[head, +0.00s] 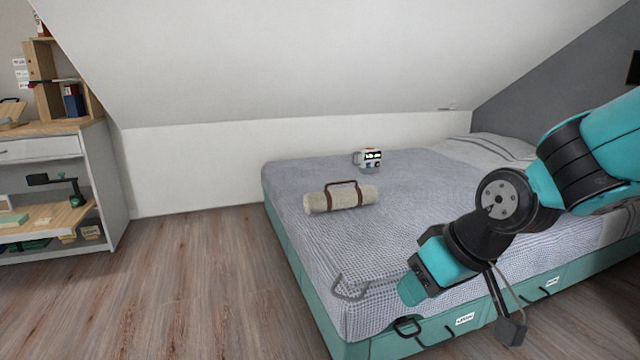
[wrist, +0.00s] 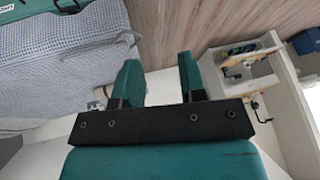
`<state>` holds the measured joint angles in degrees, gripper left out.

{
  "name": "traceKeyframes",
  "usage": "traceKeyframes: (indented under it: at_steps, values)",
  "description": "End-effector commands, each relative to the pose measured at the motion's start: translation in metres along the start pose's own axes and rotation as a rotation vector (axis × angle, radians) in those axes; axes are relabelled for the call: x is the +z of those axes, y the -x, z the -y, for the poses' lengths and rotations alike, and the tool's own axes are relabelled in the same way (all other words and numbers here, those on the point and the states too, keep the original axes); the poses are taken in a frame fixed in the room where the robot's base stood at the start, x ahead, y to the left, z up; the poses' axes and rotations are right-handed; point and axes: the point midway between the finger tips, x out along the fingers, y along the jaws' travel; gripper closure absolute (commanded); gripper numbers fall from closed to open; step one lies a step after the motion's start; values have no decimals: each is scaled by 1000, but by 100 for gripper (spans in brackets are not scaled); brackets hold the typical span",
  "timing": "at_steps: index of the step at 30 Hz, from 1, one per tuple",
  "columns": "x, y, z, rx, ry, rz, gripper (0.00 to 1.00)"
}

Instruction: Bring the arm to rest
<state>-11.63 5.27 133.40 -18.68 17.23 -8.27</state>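My arm reaches in from the right of the head view, bent down over the near side of the bed. My gripper (head: 412,288) is at its lower end, in front of the bed's near corner in the picture. In the wrist view my gripper (wrist: 158,80) shows two teal fingers standing apart, with nothing between them. In the head view the fingers overlap and the gap does not show. I cannot tell how far the gripper is from the bedding.
The bed (head: 295,250) has a grey-blue cover (head: 420,190). A beige strapped roll (head: 341,199) and a small white device with a display (head: 370,159) sit on it. A desk unit (head: 100,185) stands at left. The wooden floor (head: 200,280) between is clear. A sloped ceiling (head: 300,60) hangs behind.

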Motion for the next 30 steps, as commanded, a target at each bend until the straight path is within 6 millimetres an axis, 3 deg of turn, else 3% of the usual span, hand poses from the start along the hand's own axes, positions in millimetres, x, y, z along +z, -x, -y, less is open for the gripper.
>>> traceKeyframes:
  at_steps: [1, 6, 12, 23, 30]
  values:
    - [14, 20, 20, -29, 7, 34, 62]
    - [65, 62, 67, -101, 24, 161, 62]
    - [119, 105, 97, -143, 52, 285, 62]
    - [71, 187, 112, -142, 48, 281, 62]
    - [29, 267, 128, -141, 48, 280, 62]
